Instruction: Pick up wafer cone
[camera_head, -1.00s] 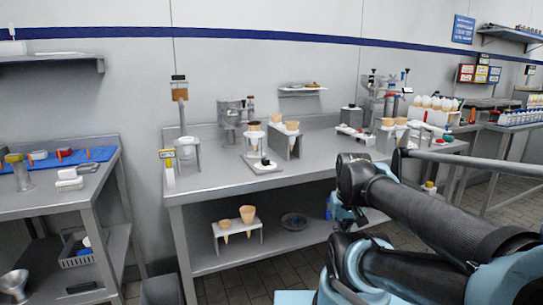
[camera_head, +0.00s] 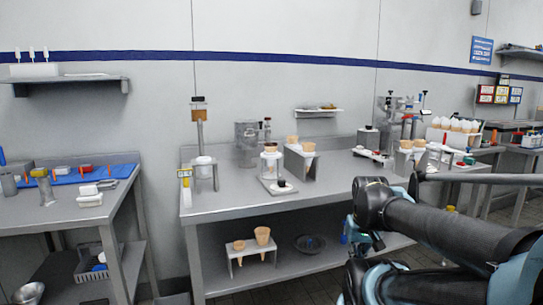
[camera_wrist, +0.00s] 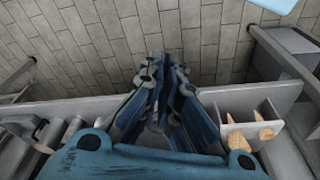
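Several tan cones show in the head view; I cannot tell which one the task means. Two stand in a grey rack on the middle table, one (camera_head: 309,147) in front of another (camera_head: 293,139). A cone-like tan top (camera_head: 270,147) shows on a small stand to their left. Two more, a small cone (camera_head: 239,246) and a larger cone (camera_head: 262,236), stand in a white rack (camera_head: 250,252) on the lower shelf. In the wrist view, two cones (camera_wrist: 236,138) (camera_wrist: 265,122) sit in a grey holder at right. My gripper (camera_wrist: 165,68) has its blue fingers together, empty, apart from the cones.
The middle table (camera_head: 330,190) has bare space along its front. More cones (camera_head: 412,145) and a rack of pale egg-like objects (camera_head: 455,125) are at right. A side table (camera_head: 60,215) with a blue mat stands at left. A dark round dish (camera_head: 310,243) lies on the lower shelf.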

